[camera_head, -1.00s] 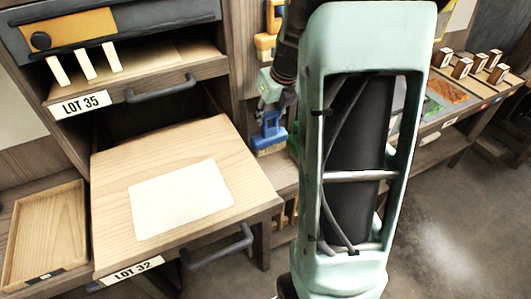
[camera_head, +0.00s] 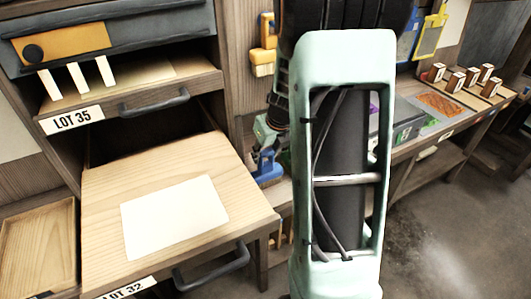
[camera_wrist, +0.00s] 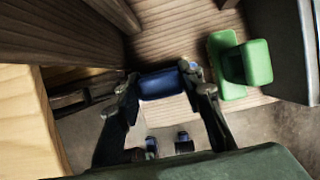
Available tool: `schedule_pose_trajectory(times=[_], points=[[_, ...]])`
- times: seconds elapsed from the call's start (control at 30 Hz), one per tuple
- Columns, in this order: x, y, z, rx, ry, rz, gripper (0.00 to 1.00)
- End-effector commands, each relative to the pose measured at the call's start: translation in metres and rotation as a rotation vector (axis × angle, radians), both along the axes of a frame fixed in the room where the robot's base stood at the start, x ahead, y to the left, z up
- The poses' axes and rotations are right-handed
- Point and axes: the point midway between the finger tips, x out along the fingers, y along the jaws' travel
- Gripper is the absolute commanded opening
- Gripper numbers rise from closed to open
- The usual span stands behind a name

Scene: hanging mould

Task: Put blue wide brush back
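The blue wide brush (camera_head: 267,168) shows beside the left edge of my arm in the head view, just right of the drawer unit. My gripper (camera_head: 266,146) is directly above it and partly hidden by my arm. In the wrist view the blue brush (camera_wrist: 160,84) lies crosswise between the two fingertips of my gripper (camera_wrist: 163,82), which press at its ends. Its bristles are hard to make out. I cannot tell whether the brush touches anything beyond my gripper.
A yellow brush (camera_head: 263,58) hangs on the wooden panel above. A green object (camera_wrist: 228,65) is close to the right finger in the wrist view. The open LOT 32 drawer (camera_head: 100,200) bearing a white sheet (camera_head: 174,217) juts out at left. A long bench stretches right.

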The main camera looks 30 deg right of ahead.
Motion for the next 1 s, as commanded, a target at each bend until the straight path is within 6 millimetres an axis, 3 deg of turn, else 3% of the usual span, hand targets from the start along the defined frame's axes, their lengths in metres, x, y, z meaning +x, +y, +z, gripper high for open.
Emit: schedule_pose_trajectory(times=[0.13, 0.53, 1.0], points=[[0.0, 0.0, 0.0, 0.0, 0.0, 0.0, 0.52], [-0.002, 0.0, 0.01, -0.001, -0.001, 0.001, 0.52], [-0.036, -0.001, 0.093, 0.0, -0.003, 0.001, 0.52]])
